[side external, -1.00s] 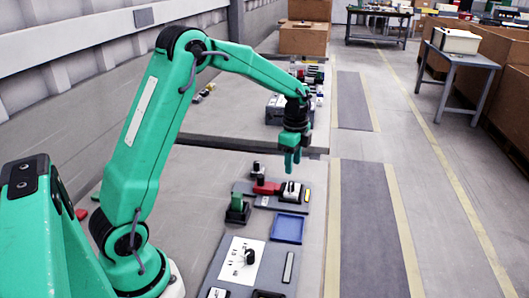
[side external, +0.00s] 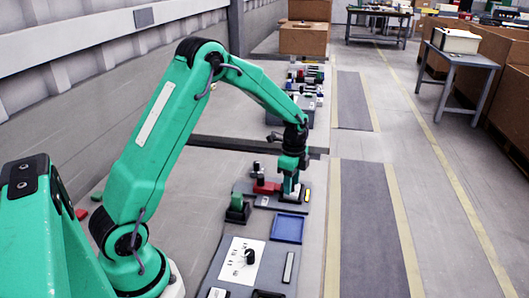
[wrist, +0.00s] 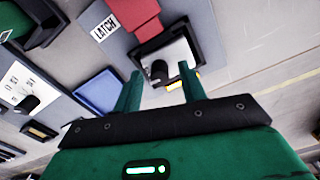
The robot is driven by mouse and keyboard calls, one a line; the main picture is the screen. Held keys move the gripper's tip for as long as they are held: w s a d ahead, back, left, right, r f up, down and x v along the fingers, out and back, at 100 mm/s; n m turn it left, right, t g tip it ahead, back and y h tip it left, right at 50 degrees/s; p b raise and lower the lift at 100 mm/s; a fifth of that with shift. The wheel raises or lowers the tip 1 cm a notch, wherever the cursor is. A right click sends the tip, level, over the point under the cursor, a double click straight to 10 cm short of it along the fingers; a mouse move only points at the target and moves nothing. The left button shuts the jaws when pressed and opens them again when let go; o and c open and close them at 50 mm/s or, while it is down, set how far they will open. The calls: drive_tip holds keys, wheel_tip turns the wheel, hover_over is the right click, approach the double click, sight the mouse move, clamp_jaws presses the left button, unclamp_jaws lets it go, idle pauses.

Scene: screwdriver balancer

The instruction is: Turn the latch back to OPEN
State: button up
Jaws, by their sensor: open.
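The latch is a black block with a pale top plate (wrist: 178,52) and a dark upright knob (wrist: 158,70). In the side view the block (side external: 300,199) is mostly hidden behind my gripper (side external: 289,192). A red piece (wrist: 134,12) adjoins the block, and a "LATCH" label (wrist: 104,28) lies beside it. A yellow mark (wrist: 173,85) shows at the block's edge. My gripper (wrist: 160,76) is open, pointing down, with one finger on each side of the knob in the wrist view. I cannot tell whether a finger touches it.
A blue tray (side external: 288,229) lies nearer to my base, beside a white panel with a black knob (side external: 249,257). A green piece in a black holder (side external: 237,208) stands left of the latch. The floor lane to the right is clear.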

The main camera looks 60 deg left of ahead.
drive_tip(key=shift+f, duration=0.1)
drive_tip(key=shift+c, duration=0.2)
clamp_jaws()
drive_tip(key=shift+n, duration=6.8)
drive_tip(key=shift+a+n, duration=0.1)
drive_tip(key=shift+n, duration=2.1)
